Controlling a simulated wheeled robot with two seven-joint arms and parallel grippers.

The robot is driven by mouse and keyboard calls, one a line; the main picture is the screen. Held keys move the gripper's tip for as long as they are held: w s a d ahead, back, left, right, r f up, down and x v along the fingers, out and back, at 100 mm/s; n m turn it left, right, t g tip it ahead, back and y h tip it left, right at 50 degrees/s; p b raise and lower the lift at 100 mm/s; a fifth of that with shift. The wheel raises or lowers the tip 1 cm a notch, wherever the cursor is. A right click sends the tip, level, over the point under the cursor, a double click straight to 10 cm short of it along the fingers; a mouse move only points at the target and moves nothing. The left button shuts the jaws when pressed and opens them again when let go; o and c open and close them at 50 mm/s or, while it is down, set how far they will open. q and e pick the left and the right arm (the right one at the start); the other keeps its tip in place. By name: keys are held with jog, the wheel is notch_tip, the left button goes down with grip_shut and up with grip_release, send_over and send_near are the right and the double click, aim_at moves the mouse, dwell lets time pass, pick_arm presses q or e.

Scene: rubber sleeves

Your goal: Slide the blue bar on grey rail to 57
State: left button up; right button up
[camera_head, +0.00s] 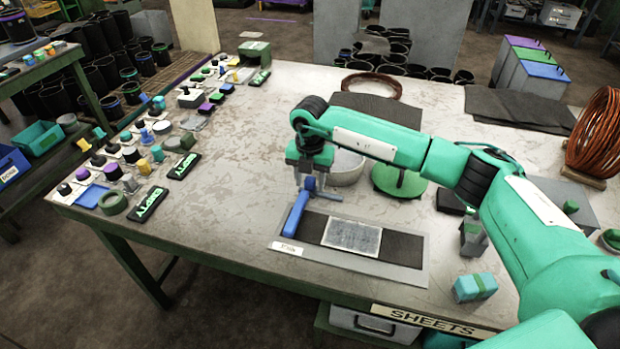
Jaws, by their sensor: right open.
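A long blue bar (297,213) lies slanted at the left end of a grey-edged board (415,275) near the table's front edge. A short blue-grey piece (329,196) sticks out to the right near its far end. My right gripper (308,177) points down over the far end of the blue bar, open; whether its fingers touch the bar I cannot tell. The grey rail and any scale or number 57 cannot be made out; the gripper hides part of that area. My left gripper is not in view.
A pale metal plate (352,237) lies on the board's dark mat. A grey bowl (346,168) and a green round stand (399,181) are close behind the gripper. A teal block (474,288) lies to the right. The table's middle left is clear; small parts line its left edge.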

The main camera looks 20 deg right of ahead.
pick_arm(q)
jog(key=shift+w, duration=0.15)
pick_arm(e)
grip_shut()
jog(key=s+d, duration=0.2)
jog(key=d, duration=0.1)
jog(key=s+d, duration=0.1)
jog(key=d, duration=0.1)
jog(key=shift+s+d, duration=0.15)
jog(key=shift+s, duration=0.15)
jog(key=shift+c, duration=0.5)
grip_release()
jog(key=shift+o, duration=0.5)
jog(key=shift+s+d, duration=0.1)
jog(key=shift+d, duration=0.05)
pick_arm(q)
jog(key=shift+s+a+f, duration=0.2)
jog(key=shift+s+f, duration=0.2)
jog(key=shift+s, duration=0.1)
pick_arm(e)
jog(key=shift+r, duration=0.1)
